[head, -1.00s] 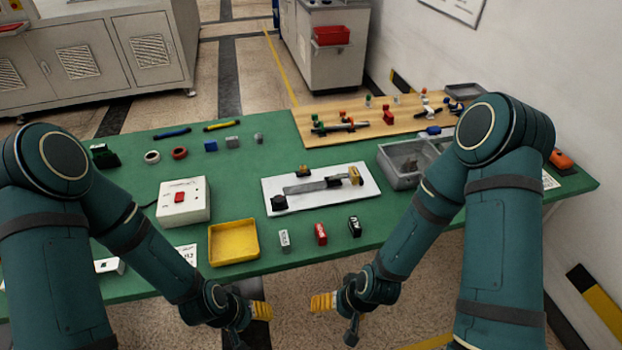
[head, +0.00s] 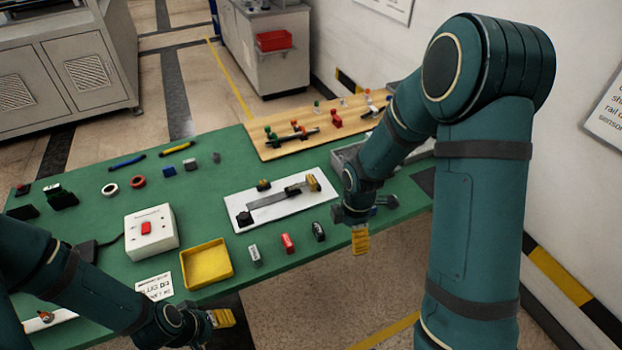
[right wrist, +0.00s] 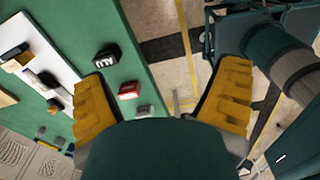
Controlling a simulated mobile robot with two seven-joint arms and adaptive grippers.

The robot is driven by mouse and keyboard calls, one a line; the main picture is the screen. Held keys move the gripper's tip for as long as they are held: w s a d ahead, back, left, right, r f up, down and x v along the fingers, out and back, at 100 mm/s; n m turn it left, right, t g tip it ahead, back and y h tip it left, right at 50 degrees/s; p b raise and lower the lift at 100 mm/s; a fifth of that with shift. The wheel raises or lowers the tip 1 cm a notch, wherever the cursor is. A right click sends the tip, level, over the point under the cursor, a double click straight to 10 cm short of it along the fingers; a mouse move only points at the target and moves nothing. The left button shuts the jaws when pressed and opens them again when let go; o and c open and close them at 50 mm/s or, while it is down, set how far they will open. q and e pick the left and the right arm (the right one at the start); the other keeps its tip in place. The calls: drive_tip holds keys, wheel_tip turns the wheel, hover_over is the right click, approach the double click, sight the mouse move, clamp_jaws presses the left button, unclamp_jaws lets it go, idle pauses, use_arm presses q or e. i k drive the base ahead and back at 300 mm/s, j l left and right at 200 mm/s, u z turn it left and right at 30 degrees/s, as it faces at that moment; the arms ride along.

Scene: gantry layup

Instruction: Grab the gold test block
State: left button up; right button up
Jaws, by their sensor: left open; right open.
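Two small gold-coloured pieces show on the white board (head: 240,216) in the head view. One gold piece (head: 313,182) sits at the right end of a grey bar. The other gold piece (head: 263,185) sits behind the bar, with dark parts. I cannot tell which is the test block. My right gripper (head: 361,240) is open and empty, right of the board near the table's front edge. Its parted yellow fingers (right wrist: 163,75) also show in the right wrist view. My left gripper (head: 221,318) is open at the lower left, in front of the table.
A grey block (head: 254,256), a red block (head: 287,243) and a black block (head: 318,231) stand in front of the board. A yellow tray (head: 231,272) and a white switch box (head: 168,240) lie left. A wooden board (head: 268,153) is behind; a grey bin (head: 343,157) is partly hidden.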

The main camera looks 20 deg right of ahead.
sight(312, 184)
drive_tip(key=i, duration=1)
